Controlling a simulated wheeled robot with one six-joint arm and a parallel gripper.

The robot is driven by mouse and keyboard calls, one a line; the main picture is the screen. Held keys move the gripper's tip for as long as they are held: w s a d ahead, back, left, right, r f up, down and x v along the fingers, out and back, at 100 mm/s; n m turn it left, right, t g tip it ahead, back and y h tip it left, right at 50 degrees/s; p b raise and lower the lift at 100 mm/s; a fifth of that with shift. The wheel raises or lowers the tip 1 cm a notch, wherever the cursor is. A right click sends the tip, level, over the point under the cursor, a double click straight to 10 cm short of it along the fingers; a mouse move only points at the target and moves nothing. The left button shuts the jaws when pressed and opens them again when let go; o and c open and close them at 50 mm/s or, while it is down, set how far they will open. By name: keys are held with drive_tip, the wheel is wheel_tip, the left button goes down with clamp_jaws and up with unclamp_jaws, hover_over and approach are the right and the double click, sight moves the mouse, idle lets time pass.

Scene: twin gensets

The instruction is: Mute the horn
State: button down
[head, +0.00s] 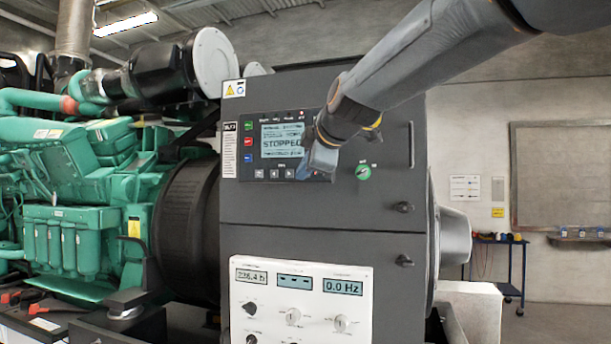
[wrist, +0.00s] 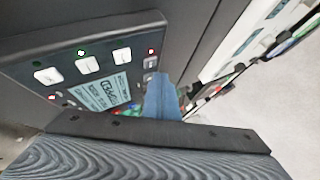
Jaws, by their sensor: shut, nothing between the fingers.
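The genset controller (head: 245,112) is a dark panel on the grey cabinet, with a screen (head: 282,140) reading STOPPED. Green, red and blue buttons (head: 248,142) run down its left side, and small grey buttons (head: 274,173) line its bottom. In the wrist view my gripper's blue fingers (wrist: 162,98) are beside the screen (wrist: 103,92) and a column of small buttons (wrist: 149,70). I cannot tell whether the tips touch the panel, or which button is for the horn.
Below is a white meter panel (head: 302,268) with knobs and displays. The green engine (head: 75,185) stands left. A blue trolley (head: 497,240) stands at the back right, with open floor near it.

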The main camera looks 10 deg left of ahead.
drive_tip(key=shift+w+b, duration=0.35)
drive_tip(key=shift+w, duration=0.05)
drive_tip(key=shift+w+b, duration=0.4)
drive_tip(key=shift+w, duration=0.05)
idle(0.6)
drive_tip(key=shift+s, duration=0.9)
drive_tip(key=shift+s, duration=0.1)
drive_tip(key=shift+s+a, duration=0.15)
drive_tip(key=shift+s, duration=1.3)
drive_tip(key=shift+s+a, duration=0.1)
drive_tip(key=shift+s, duration=1.35)
